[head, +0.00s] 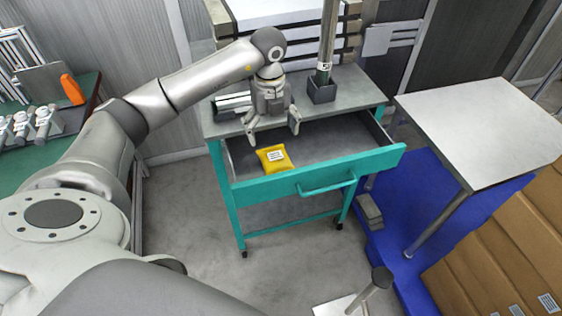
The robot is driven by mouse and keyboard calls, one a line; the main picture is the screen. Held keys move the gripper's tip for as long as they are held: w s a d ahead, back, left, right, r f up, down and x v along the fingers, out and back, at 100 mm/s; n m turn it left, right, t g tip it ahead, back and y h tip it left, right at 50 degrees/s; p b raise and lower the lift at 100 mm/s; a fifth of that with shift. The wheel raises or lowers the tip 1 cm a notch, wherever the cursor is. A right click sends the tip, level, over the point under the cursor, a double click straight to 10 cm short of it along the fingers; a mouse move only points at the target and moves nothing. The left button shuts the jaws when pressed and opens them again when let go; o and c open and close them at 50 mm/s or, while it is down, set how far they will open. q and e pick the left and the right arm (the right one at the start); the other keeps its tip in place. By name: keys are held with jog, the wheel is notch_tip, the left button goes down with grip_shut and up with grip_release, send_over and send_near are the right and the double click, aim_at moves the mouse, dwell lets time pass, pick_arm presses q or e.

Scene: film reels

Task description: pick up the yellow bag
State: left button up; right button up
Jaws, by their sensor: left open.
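The yellow bag (274,158) lies in the open drawer (325,147) of a teal cart, near the drawer's left front side. It is a small pouch with a white printed label. My left gripper (272,132) points down above the drawer, just behind and above the bag. Its fingers are spread and nothing is between them. I cannot tell the exact height gap between fingertips and bag. My right gripper is not in view.
The cart top (352,90) holds a dark square holder (322,92) with an upright tube. A teal handle (327,186) sticks out in front. A grey table (485,130) stands right, with cardboard boxes (510,250) below. A green table (62,128) stands left.

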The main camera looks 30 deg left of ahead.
pick_arm(q)
send_over(274, 154)
jog(key=f, duration=0.4)
jog(key=shift+s+a+f+p, duration=0.15)
jog(key=shift+s+f+p, duration=0.15)
jog(key=shift+s+f, duration=0.1)
jog(key=shift+w+f, duration=0.1)
jog(key=shift+f, duration=0.4)
jog(key=f, duration=0.2)
jog(key=f+p, duration=0.1)
jog(key=shift+w+f, duration=0.3)
jog(key=shift+f, duration=0.6)
jog(key=shift+c, duration=0.8)
jog(key=c, duration=1)
jog(key=shift+w, duration=0.1)
jog(key=shift+c, duration=0.3)
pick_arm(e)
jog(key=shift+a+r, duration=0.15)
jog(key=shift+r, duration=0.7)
pick_arm(q)
jog(key=shift+r, duration=0.15)
